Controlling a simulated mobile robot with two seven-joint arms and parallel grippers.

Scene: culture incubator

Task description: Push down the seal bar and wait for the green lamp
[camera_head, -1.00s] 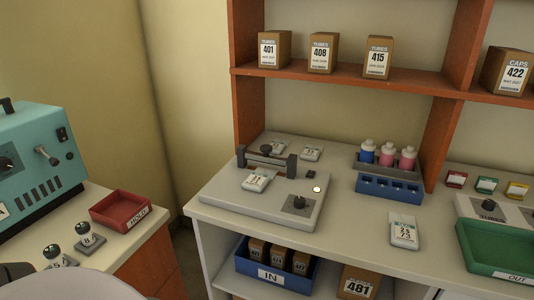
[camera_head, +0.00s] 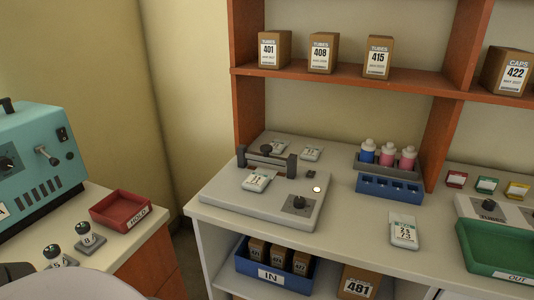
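The sealer (camera_head: 225,205) is a flat grey unit on the white counter. Its dark seal bar (camera_head: 266,160) spans two posts, with a round black knob on top; from this angle I cannot tell how far it stands above the bed. A white labelled pouch (camera_head: 257,182) lies in front of the bar. The small round lamp (camera_head: 317,189) at the right of the unit looks white, not green. A black dial (camera_head: 299,202) sits on the front corner. Neither of my grippers is in view.
A green OUT tray (camera_head: 477,262) is at the right. A red HOLD tray (camera_head: 122,209) is on the left counter. A shelf (camera_head: 345,78) with boxes hangs above.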

